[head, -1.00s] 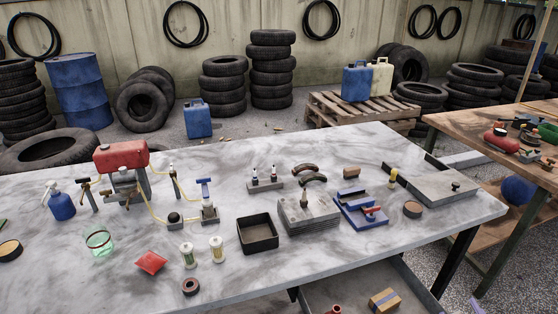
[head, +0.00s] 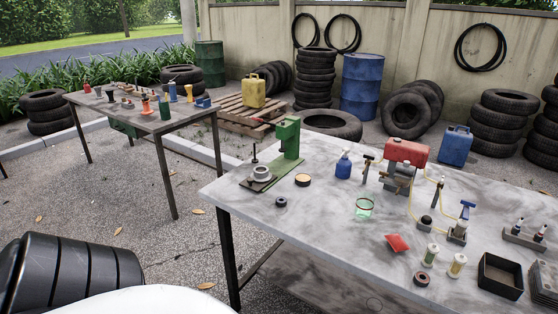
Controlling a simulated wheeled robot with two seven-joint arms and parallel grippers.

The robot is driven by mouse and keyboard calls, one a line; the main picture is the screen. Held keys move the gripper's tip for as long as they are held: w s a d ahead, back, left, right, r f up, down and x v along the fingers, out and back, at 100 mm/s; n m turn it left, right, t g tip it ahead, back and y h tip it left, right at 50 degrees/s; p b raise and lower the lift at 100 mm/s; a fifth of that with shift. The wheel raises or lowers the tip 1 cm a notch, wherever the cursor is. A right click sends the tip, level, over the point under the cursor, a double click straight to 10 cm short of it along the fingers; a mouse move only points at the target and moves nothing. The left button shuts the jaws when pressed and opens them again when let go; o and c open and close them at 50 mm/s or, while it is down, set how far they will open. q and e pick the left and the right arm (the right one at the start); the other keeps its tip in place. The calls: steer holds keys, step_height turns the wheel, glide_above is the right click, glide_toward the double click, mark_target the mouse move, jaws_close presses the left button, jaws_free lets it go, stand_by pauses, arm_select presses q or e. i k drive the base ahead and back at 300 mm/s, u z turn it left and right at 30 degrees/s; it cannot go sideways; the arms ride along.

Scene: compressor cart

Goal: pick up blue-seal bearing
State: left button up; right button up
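A small dark ring (head: 281,201) with a greyish-blue middle lies flat near the left end of the grey table (head: 320,235). It looks like the blue-seal bearing, but it is too small to be certain. A second small ring (head: 421,278), with a reddish-brown middle, lies near the front edge. Neither of my grippers is in view.
A green press (head: 288,138) stands at the table's left end, beside a round tin (head: 302,180). Another table (head: 150,122) is at the back left.

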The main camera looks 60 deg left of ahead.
mark_target(281, 201)
steer(key=u, duration=3.05)
steer(key=k, duration=0.9)
steer(key=z, duration=1)
steer(key=i, duration=1.05)
